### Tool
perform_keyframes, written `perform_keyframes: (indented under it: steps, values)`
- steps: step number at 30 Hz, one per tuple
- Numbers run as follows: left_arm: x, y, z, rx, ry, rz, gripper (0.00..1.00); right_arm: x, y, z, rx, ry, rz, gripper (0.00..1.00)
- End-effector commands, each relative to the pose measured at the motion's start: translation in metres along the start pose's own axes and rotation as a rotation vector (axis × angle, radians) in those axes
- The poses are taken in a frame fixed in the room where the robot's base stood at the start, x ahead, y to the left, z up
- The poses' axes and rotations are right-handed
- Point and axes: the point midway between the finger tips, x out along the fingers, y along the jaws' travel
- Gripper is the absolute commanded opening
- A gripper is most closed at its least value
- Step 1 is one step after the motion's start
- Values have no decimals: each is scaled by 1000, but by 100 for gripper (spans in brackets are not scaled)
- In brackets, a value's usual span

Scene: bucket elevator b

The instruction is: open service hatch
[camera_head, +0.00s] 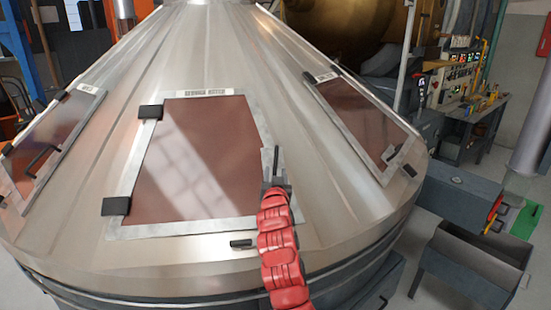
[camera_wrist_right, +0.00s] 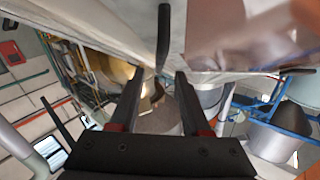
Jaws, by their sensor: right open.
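The service hatch (camera_head: 200,165) in the middle of a metal cone is a reddish-brown panel in a pale frame, lying flush with the cone, so it looks closed. Black hinges (camera_head: 116,206) sit along its left edge. A small black latch (camera_head: 240,243) is below its lower right corner. My right gripper (camera_head: 276,172) is at the hatch's right edge and hides part of it. In the right wrist view, the open fingers (camera_wrist_right: 158,76) point toward a dark bar-shaped handle (camera_wrist_right: 164,35). I cannot tell whether the handle lies between the fingertips. My left gripper is out of view.
Similar hatches lie on the cone at left (camera_head: 50,145) and right (camera_head: 355,120). A grey bin (camera_head: 470,262) stands at lower right on the floor. A workbench with a control panel (camera_head: 468,75) is at the back right.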

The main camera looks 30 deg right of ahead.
Motion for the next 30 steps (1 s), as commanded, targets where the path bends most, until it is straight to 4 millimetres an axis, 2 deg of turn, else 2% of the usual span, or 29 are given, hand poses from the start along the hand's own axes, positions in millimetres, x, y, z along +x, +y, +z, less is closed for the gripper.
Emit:
perform_keyframes:
  steps: [1, 6, 12, 18, 27, 30]
  values:
    - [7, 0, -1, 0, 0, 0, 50, 9, 0, -4, 0, -3, 2, 47]
    - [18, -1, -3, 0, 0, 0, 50, 35, 0, -2, -1, -5, 2, 47]
    - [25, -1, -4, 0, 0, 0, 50, 56, 0, -3, 0, 1, 1, 47]
    - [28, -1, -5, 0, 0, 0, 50, 66, 0, 1, 0, -3, 1, 47]
    - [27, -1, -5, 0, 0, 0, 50, 67, 0, 1, 0, -1, 0, 47]
    - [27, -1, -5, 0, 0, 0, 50, 67, 0, 1, 0, -1, 0, 29]
